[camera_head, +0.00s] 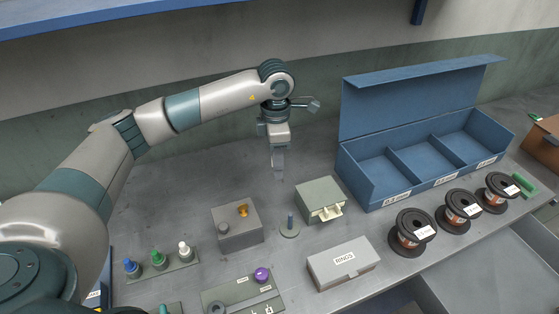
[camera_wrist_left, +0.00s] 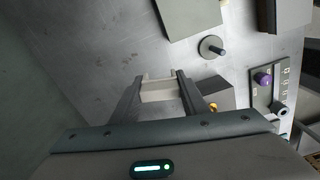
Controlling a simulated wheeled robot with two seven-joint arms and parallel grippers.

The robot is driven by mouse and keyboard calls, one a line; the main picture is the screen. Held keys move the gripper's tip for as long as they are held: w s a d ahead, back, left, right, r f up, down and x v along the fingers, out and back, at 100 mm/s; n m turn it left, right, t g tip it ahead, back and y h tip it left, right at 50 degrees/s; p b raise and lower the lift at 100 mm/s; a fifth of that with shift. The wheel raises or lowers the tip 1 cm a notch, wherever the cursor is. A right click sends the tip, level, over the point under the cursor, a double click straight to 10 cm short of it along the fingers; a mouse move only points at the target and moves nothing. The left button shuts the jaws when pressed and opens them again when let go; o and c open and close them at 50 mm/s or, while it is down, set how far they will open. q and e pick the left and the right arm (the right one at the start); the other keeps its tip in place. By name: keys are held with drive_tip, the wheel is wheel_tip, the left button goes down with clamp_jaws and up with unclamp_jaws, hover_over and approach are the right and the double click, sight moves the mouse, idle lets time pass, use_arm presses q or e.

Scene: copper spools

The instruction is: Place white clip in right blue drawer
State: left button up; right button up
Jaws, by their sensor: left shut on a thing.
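My left gripper (camera_head: 278,168) hangs over the back of the table, fingers down, left of the blue box. In the left wrist view my left gripper (camera_wrist_left: 158,86) is shut on a small pale piece that spans its two fingers, which looks like the white clip (camera_wrist_left: 160,90). In the head view the clip is too small to make out. The blue box (camera_head: 390,203) stands at the back right with its lid raised and three open compartments. Its right compartment (camera_head: 470,128) looks empty. No separate blue drawer is clear. My right gripper does not show.
A grey-green box with a pale handle (camera_head: 320,198) and a small peg stand (camera_head: 290,228) lie between gripper and front edge. Three copper spools (camera_head: 410,236) stand before the blue box. A grey box (camera_head: 237,228) and labelled case (camera_head: 343,264) stand nearer. Table behind is clear.

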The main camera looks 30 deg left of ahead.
use_arm(q)
drive_tip(key=shift+s+d+r+m, duration=0.1)
drive_tip(key=shift+s+d+m, duration=0.25)
drive_tip(key=shift+m, duration=0.25)
drive_tip(key=s+d+r+m, duration=0.1)
drive_tip(key=s+d+m, duration=0.3)
drive_tip(key=s+m, duration=0.3)
drive_tip(key=s+d+r+m, duration=0.1)
drive_tip(key=s+d+m, duration=0.2)
drive_tip(key=s+m, duration=0.4)
drive_tip(key=m, duration=0.9)
drive_tip(key=shift+d+m, duration=0.35)
drive_tip(key=shift+m, duration=0.05)
